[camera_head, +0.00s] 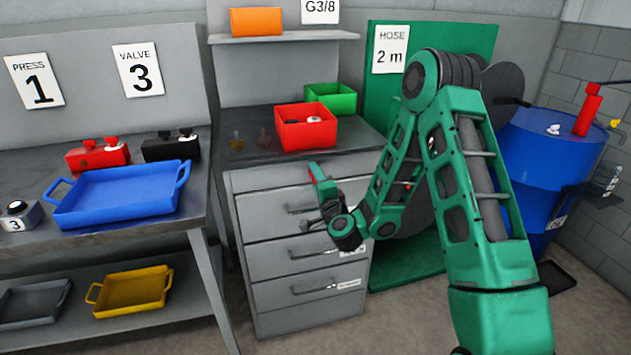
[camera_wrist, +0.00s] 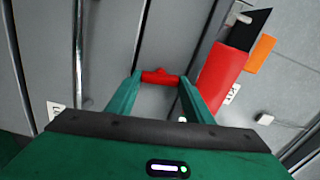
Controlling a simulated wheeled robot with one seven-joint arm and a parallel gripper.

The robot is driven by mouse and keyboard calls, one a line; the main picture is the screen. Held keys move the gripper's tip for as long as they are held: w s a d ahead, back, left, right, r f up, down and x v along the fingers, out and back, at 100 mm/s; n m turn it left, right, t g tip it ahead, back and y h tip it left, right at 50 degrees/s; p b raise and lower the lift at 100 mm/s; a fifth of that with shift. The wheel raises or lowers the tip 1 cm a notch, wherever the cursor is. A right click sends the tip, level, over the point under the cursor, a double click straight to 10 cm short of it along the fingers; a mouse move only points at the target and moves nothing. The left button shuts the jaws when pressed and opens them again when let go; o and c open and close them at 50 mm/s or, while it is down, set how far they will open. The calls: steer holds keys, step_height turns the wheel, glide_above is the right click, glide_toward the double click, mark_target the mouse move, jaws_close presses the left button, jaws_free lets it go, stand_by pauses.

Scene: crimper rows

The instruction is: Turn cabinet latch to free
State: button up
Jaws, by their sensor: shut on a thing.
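The red cabinet latch (camera_wrist: 160,77) sits between the two green fingertips of my gripper (camera_head: 318,178) in the wrist view. My gripper is shut on it, with a fingertip at each end of the red piece. The latch is at the upper front of the grey drawer cabinet (camera_head: 290,265). In the head view a small bit of red shows at my fingertips, mostly covered by them. I cannot tell from these views which way the latch is turned.
A red bin (camera_head: 306,137) and a green bin (camera_head: 330,98) stand on the cabinet's top. Drawer handles stick out below my gripper. A workbench with a blue tray (camera_head: 120,195) is at the left. A blue drum (camera_head: 545,150) stands at the right.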

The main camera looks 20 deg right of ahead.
steer(key=shift+a+m, duration=0.35)
steer(key=shift+m, duration=0.55)
steer(key=o, duration=1)
steer(key=shift+r, duration=0.1)
steer(key=shift+o, duration=0.2)
steer(key=shift+d, duration=0.1)
